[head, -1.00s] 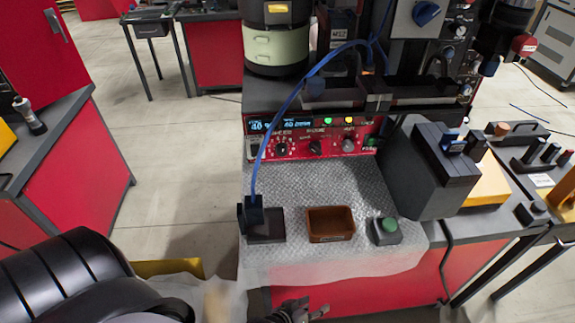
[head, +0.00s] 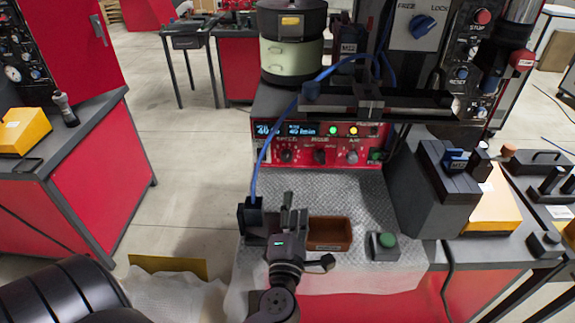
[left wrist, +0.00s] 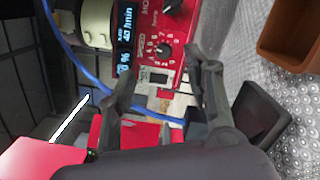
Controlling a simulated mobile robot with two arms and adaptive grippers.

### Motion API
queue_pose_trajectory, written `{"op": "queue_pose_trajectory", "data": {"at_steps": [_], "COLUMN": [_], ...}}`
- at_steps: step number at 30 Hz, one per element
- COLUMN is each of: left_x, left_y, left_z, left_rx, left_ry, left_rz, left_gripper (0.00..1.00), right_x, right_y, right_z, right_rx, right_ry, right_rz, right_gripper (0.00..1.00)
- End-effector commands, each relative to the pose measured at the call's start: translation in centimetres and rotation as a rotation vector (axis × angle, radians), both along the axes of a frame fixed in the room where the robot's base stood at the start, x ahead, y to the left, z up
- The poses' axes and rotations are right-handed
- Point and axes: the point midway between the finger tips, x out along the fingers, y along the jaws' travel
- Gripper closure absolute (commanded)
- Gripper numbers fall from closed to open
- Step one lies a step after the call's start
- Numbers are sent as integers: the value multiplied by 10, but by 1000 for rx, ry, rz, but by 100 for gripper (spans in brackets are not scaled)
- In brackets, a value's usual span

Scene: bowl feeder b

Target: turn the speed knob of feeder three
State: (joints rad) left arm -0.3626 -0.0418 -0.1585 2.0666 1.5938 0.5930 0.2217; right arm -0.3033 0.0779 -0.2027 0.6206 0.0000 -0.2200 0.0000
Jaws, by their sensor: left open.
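The feeder's red control panel (head: 262,163) faces me below the bowl feeder (head: 291,52), with a lit blue display (head: 288,130). The speed knob (head: 286,156) is the small black knob at the panel's left; it also shows in the left wrist view (left wrist: 163,50), beside the word SPEED. No feeder number is readable. My left gripper (head: 292,208) is open and empty over the plate in front of the panel, short of the knob. In the left wrist view its fingers (left wrist: 164,58) stand on both sides of the line to the knob, apart from it. My right gripper is out of view.
A blue cable (head: 265,155) runs down the panel's left side to a black block (head: 251,216). A brown tray (head: 330,233) and a green button box (head: 383,245) sit right of my gripper. A dark grey housing (head: 425,190) stands at the right.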

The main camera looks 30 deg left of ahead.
Motion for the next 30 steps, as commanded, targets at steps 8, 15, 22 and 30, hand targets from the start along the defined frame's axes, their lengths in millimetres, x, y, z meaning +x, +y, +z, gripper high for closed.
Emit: {"op": "queue_pose_trajectory", "data": {"at_steps": [8,15,22,30], "left_x": [0,39,82,124], "left_y": [21,44,71,97], "left_z": [0,3,2,0], "left_rx": [-137,-132,-131,-131], "left_ry": [-18,-18,-17,-16], "left_rz": [80,79,79,79], "left_gripper": [53,53,53,53], "right_x": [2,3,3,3], "right_y": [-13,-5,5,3], "right_z": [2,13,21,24], "right_rx": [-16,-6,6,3], "right_ry": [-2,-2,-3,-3], "right_rz": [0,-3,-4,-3], "right_gripper": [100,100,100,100]}}
